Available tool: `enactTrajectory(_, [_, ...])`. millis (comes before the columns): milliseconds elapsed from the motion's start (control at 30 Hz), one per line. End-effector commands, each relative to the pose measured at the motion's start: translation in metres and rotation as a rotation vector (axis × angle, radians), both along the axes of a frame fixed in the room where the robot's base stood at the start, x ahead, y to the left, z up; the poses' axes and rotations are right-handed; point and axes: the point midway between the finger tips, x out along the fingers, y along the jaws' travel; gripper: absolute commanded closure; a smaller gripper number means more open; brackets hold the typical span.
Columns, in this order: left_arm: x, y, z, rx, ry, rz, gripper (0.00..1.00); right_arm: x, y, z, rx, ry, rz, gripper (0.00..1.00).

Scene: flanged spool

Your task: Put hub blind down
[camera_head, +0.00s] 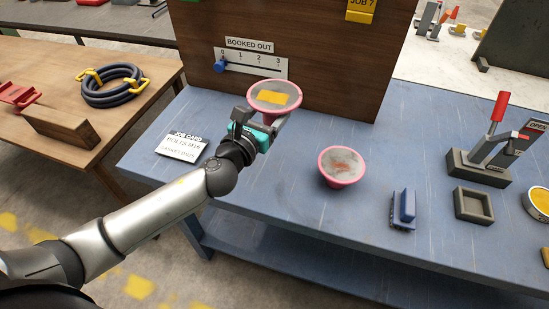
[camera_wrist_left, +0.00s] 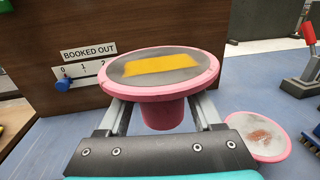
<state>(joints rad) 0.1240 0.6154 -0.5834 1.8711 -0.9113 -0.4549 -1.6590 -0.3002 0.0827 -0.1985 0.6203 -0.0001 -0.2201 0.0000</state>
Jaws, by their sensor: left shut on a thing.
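My left gripper (camera_head: 266,122) is shut on the hub blind (camera_head: 274,97), a pink flanged piece with a grey top face and a yellow patch. It is held upright, with its narrower pink neck between the fingers, in front of the wooden board. In the left wrist view the hub blind (camera_wrist_left: 164,72) fills the middle and my fingers (camera_wrist_left: 162,114) sit on either side of its neck. A second pink flanged piece (camera_head: 342,166), with a reddish mark on its grey top, stands apart on the blue bench to the right. It also shows in the left wrist view (camera_wrist_left: 258,136). My right gripper is not in view.
The wooden board (camera_head: 330,60) carries a "BOOKED OUT" slider scale (camera_head: 250,62). A job card (camera_head: 181,147) lies left on the blue bench (camera_head: 290,205). Bench surface around the second pink piece is clear.

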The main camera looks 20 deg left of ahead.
Motion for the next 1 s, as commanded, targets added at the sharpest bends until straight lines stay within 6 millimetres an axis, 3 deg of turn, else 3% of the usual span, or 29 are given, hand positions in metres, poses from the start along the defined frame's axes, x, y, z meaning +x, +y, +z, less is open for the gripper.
enactTrajectory(33, [0.001, 0.000, -0.013, -0.003, -0.006, 0.002, 1.00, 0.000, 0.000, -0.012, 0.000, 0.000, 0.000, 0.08])
enactTrajectory(500, [0.001, 0.000, -0.092, -0.001, -0.009, 0.002, 1.00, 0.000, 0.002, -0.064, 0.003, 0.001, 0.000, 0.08])
enactTrajectory(700, [0.001, 0.000, -0.110, -0.001, -0.011, 0.002, 1.00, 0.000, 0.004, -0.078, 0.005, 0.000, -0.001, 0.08])
enactTrajectory(1000, [0.001, 0.000, -0.119, -0.001, -0.011, 0.001, 1.00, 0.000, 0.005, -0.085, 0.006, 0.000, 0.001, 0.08])
